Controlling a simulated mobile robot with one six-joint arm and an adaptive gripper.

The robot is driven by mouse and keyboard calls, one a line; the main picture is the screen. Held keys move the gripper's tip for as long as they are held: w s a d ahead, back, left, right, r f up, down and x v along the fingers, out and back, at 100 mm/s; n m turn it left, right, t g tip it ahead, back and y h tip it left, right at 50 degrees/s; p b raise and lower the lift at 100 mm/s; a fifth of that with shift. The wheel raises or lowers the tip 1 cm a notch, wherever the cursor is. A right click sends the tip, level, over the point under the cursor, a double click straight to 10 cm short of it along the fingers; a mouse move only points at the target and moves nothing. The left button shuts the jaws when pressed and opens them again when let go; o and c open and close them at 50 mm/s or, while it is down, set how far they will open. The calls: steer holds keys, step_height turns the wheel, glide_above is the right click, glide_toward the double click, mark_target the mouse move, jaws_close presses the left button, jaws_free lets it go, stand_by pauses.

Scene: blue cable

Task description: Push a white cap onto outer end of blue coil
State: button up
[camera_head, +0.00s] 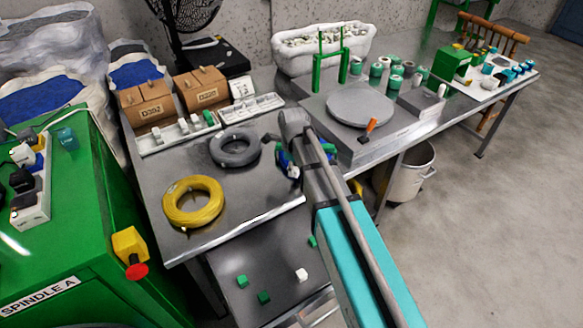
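A blue coil (284,159) lies near the right front edge of the workbench. My teal and grey arm crosses in front of it, so only small blue parts show on either side of the arm. I cannot make out its outer end. Small white caps (184,127) stand in a pale tray (160,143) at the back left of the bench, with a green one beside them. My gripper is hidden behind my arm, and I cannot see whether it touches the coil or holds anything.
A yellow coil (193,201) and a grey coil (234,147) lie left of the arm. Green blocks (263,297) and a white block (301,274) lie on the lower shelf. A round plate (360,104) and an orange-handled tool (368,128) are to the right.

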steer(key=shift+f, duration=0.1)
steer(key=o, duration=0.6)
steer(key=shift+o, duration=0.2)
steer(key=shift+w, duration=0.1)
steer(key=shift+r+p, duration=3.55)
steer(key=s+d+r+n+p, duration=0.4)
steer(key=s+d+n, duration=0.2)
steer(key=d+n, duration=0.3)
steer(key=s+d+r+n+p, duration=0.4)
steer(key=s+d+n, duration=0.3)
steer(key=d+n, duration=0.3)
steer(key=n, duration=0.2)
steer(key=shift+s+d+r+n, duration=0.25)
steer(key=shift+s+n, duration=0.05)
